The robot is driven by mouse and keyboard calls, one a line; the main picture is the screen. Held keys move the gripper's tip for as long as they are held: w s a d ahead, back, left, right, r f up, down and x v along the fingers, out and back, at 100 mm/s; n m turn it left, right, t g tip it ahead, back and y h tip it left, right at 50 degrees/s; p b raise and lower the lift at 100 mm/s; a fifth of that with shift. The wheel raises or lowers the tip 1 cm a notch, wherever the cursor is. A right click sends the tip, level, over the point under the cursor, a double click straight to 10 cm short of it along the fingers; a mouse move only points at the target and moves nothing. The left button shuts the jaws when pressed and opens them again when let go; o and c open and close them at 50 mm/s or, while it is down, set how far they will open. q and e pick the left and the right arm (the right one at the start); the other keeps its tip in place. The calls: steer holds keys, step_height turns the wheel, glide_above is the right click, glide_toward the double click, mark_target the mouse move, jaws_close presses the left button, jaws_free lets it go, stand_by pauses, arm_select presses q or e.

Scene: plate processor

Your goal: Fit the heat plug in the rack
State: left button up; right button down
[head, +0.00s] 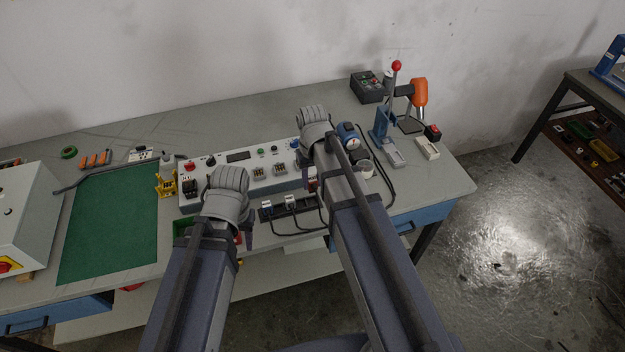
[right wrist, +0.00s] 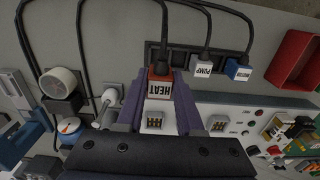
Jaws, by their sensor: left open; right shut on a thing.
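The heat plug (right wrist: 161,88), red with a white HEAT label, is between the purple fingers of my right gripper (right wrist: 160,80) in the right wrist view. My right gripper is shut on it, and a black cable runs from the plug. The black rack (right wrist: 178,58) is just beyond the plug; it holds the white PUMP plug (right wrist: 202,63) and a blue plug (right wrist: 238,70). The heat plug overlaps the rack's left end in this view; I cannot tell whether they touch. My left gripper (head: 247,234) is open, mostly hidden by its wrist, left of the rack (head: 291,208) in the head view.
The white control panel (head: 232,173) with sockets and knobs stands behind the rack. Black cables (head: 300,230) loop along the bench front. A blue gauge (head: 347,133), a blue press (head: 382,122) and an orange heat gun (head: 419,92) are to the right. The green mat (head: 110,225) is clear.

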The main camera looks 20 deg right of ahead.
mark_target(312, 190)
steer(key=shift+f+b, duration=2.2)
steer(key=shift+f, duration=0.25)
steer(key=shift+f+b, duration=0.95)
steer(key=shift+c, duration=2.3)
jaws_free()
steer(key=shift+r, duration=0.1)
step_height(312, 190, up, 8)
steer(key=p, duration=0.8)
steer(key=s+a+n+h, duration=0.1)
steer(key=s+a+n, duration=0.2)
steer(key=s+a, duration=0.7)
steer(key=s, duration=0.4)
steer(key=shift+s+a, duration=0.15)
steer(key=shift+a, duration=0.1)
